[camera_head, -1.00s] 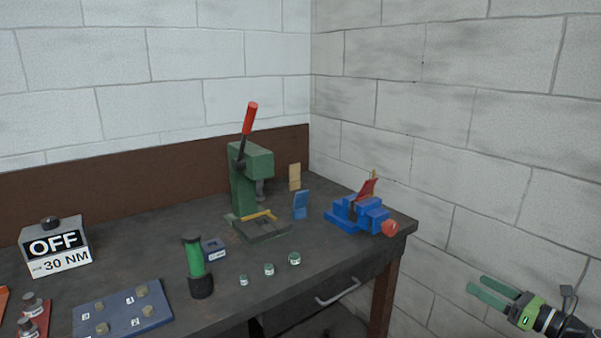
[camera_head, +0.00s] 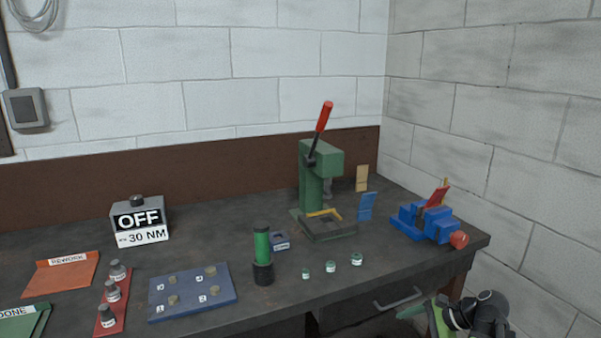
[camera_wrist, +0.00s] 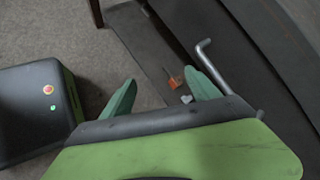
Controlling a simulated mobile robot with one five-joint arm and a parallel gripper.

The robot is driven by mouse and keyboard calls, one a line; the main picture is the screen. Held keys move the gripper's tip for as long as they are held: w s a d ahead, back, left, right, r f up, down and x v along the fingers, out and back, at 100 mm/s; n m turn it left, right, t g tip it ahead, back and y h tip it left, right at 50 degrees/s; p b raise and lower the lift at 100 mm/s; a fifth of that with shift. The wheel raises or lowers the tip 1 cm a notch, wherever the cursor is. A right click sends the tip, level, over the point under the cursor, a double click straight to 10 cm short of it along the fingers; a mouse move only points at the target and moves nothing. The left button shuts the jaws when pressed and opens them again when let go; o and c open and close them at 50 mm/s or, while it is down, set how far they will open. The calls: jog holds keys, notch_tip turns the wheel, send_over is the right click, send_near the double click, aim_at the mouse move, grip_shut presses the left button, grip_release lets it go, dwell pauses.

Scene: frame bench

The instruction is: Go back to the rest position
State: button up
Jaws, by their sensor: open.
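My gripper (camera_wrist: 162,88) is open and empty in the wrist view, its two green fingers apart. It points down past the bench front, near the drawer handle (camera_wrist: 205,58). In the head view my wrist and part of a green finger show at the lower right, in front of the bench (camera_head: 395,262) below its top. Nothing is held.
The bench top holds a green press (camera_head: 318,185), a blue vise (camera_head: 425,222), a green cylinder (camera_head: 262,250), a blue plate (camera_head: 190,295) and an OFF box (camera_head: 139,220).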

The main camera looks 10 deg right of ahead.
jog(key=a+f+n+g+h, duration=0.3)
jog(key=a+f+n+h, duration=0.1)
jog(key=a+n, duration=0.6)
jog(key=a+f+n+g+h, duration=0.3)
jog(key=a+n, duration=0.5)
jog(key=a, duration=0.4)
notch_tip(320, 180, up, 13)
jog(key=p, duration=1.3)
jog(key=shift+w+a+r+n+p, duration=0.15)
jog(key=shift+w+a+n+p, duration=0.15)
jog(key=shift+n+p, duration=0.1)
